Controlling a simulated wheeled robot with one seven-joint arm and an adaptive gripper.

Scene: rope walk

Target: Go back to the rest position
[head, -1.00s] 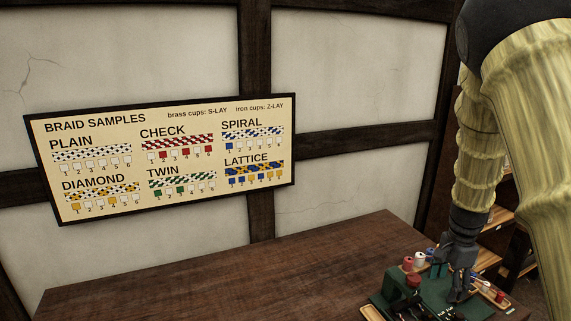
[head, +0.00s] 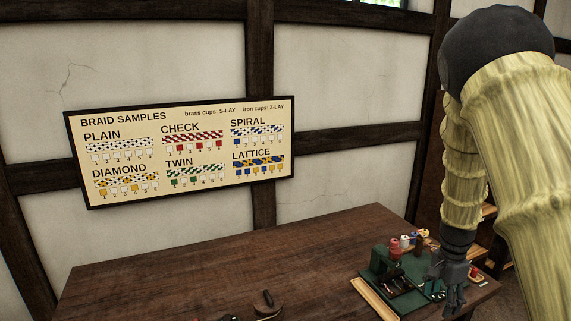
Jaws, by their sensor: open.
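My gripper (head: 450,296) hangs pointing down at the right end of the table, in front of the right part of the green machine (head: 383,265). Its fingers are apart and I see nothing between them. My arm, in a yellow ribbed sleeve, comes down from the upper right and hides part of the machine and the table's right end. I cannot tell how far the fingertips are from the machine.
The dark wooden table (head: 190,275) is mostly bare at left and middle. Small dark tools (head: 266,303) lie at its front edge. Several spools (head: 405,241) stand behind the machine. A braid sample board (head: 185,152) hangs on the wall. Shelves (head: 489,213) stand at right.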

